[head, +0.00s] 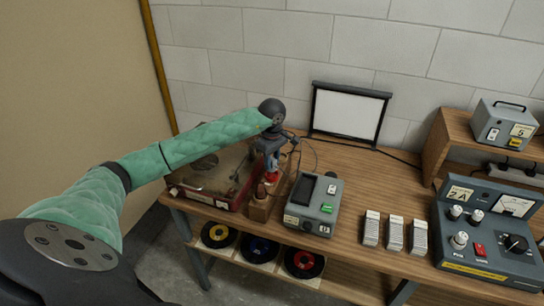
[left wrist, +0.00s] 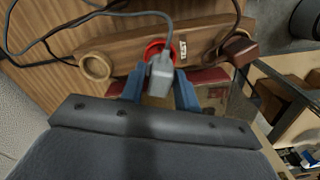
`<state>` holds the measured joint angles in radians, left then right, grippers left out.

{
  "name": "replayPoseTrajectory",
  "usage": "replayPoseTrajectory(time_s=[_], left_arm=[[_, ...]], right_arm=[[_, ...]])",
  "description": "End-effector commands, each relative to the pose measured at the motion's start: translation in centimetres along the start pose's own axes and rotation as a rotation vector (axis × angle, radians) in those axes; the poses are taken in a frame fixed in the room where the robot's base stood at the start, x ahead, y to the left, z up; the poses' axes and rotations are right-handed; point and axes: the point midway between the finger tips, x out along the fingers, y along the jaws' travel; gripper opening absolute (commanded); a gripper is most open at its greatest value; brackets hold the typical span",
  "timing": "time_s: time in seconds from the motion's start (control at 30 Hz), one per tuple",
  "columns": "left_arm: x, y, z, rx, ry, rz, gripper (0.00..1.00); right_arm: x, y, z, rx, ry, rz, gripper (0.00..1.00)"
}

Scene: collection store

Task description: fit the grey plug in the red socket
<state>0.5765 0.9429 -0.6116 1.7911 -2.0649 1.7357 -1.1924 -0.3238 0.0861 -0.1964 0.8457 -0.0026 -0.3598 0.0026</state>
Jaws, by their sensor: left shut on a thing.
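My left gripper (head: 271,160) is over the left part of the wooden table, between a red case and a grey device. In the left wrist view its blue fingers (left wrist: 159,92) are shut on the grey plug (left wrist: 161,73), with a grey cable running from it. The red socket (left wrist: 153,47) is a red ring on a wooden board (left wrist: 120,48); the plug overlaps its lower right edge in the picture. The plug hides part of the ring, and I cannot tell whether they touch. A bit of red (head: 272,177) shows below the gripper in the head view. My right gripper is not in view.
A wooden ring (left wrist: 95,67) and a brown plug with its cord (left wrist: 238,47) flank the red socket. The red case (head: 215,190) and grey device (head: 312,205) stand close by. Cards (head: 395,233) and a control box (head: 490,235) are further right.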

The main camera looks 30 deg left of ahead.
Motion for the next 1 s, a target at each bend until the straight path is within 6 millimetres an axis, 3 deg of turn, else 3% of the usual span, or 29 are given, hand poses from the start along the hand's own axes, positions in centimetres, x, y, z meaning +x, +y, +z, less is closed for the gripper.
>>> replayPoseTrajectory(time_s=[0.3,1.0], left_arm=[[2.3,0.0,0.0,0.0,-0.001,0.001,0.07],[2.5,0.0,0.0,0.0,0.0,0.001,0.07]], right_arm=[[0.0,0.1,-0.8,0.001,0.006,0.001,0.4],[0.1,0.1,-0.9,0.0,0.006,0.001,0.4]])
